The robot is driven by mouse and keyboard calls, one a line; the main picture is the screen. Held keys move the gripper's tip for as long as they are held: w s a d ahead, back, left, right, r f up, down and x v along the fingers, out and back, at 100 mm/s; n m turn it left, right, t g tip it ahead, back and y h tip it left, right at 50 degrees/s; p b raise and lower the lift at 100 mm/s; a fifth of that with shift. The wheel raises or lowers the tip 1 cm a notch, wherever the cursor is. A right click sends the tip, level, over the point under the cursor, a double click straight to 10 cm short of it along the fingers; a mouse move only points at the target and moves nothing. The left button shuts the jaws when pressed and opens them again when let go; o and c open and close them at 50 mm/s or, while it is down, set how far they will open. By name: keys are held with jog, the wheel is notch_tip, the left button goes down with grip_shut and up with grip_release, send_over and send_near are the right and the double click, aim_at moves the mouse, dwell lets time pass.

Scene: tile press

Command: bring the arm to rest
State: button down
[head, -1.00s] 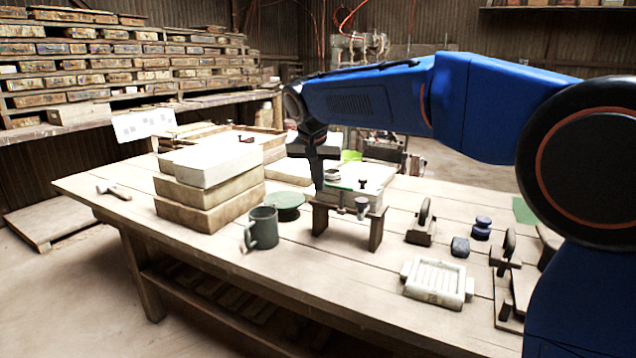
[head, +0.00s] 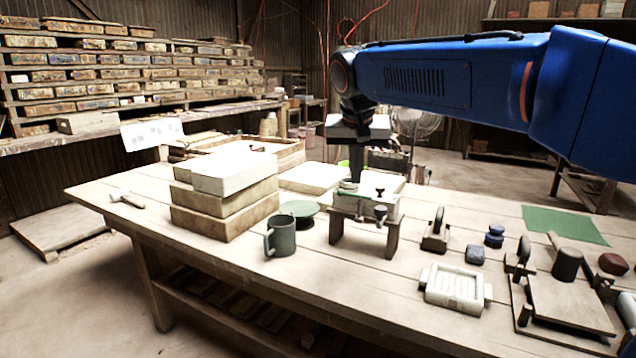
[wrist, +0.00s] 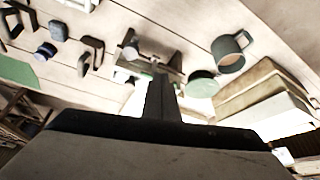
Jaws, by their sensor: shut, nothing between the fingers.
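My gripper (head: 356,176) points down over the table near the small wooden stand (head: 390,240), at its back left. Its fingers are shut with nothing between them. In the wrist view the shut fingers (wrist: 163,98) stand out dark in the middle, with the stand just beyond the tips. Whether the tips touch anything on the stand cannot be told. My blue arm reaches in from the right, above the table.
Stacked pale slabs (head: 225,215), a green mug (head: 281,237) and a round green disc (head: 300,209) lie left of the stand. A white ribbed tray (head: 455,288), a dark blue knob (head: 495,236) and a green mat (head: 563,225) lie right. Table space is clear at the front left.

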jog(key=s+d+f, duration=0.5)
jog(key=s+d, duration=0.4)
jog(key=s, duration=0.1)
jog(key=s+d+f+n, duration=0.1)
jog(key=s+d+f, duration=0.4)
jog(key=s+f, duration=0.5)
jog(key=s+d+f, duration=0.5)
jog(key=s+f, duration=0.4)
jog(key=s, duration=0.5)
jog(key=shift+f+n+y, duration=0.4)
jog(key=c, duration=2.4)
grip_release()
jog(key=shift+s, duration=0.1)
jog(key=shift+c, duration=0.2)
